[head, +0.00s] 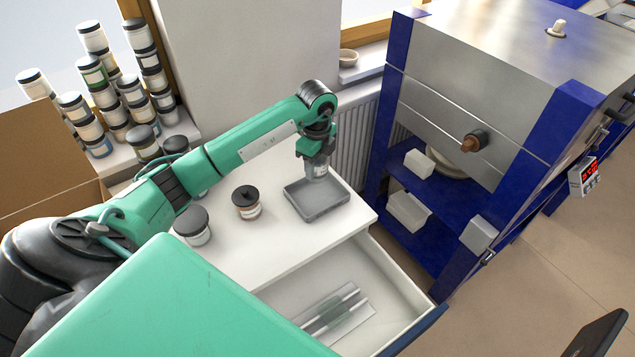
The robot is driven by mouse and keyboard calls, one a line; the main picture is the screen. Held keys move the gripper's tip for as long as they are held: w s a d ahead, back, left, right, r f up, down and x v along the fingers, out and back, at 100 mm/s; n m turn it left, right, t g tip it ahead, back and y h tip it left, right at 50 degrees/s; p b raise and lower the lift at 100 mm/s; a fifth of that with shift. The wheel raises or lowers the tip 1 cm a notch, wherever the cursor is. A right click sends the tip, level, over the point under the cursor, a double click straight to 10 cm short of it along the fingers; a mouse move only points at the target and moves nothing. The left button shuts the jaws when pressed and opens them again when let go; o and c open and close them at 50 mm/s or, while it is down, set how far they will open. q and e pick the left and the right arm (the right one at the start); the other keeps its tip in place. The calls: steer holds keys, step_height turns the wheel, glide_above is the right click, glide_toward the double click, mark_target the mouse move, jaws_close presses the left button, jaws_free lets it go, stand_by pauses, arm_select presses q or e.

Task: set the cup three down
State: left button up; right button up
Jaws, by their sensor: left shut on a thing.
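My left gripper (318,158) points down over the white cabinet top and is shut on a small pale, translucent cup (318,172). The gripper hides the upper part of the cup, and I cannot read any marking on it. The cup is upright at the back right part of a shallow grey tray (304,216). I cannot tell whether its base touches the tray or hangs just above it. The rest of the tray looks empty. My right gripper is not in view.
Two dark-lidded jars (247,202) (193,226) stand left of the tray. An open drawer (395,290) below holds glass strips (335,312). A blue and steel kiln (475,100) stands at right. Stacked jars (95,85) fill the left sill.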

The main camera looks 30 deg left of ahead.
mark_target(317, 175)
arm_select(q)
step_height(317, 175, down, 4)
steer(key=shift+f, duration=0.1)
step_height(317, 175, down, 3)
steer(key=shift+f+p, duration=0.15)
steer(key=shift+p, duration=0.35)
steer(key=shift+f, duration=0.35)
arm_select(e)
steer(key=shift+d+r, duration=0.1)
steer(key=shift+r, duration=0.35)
arm_select(q)
steer(key=shift+f, duration=0.2)
steer(key=o, duration=1)
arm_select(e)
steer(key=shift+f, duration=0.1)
arm_select(q)
steer(key=shift+r, duration=0.1)
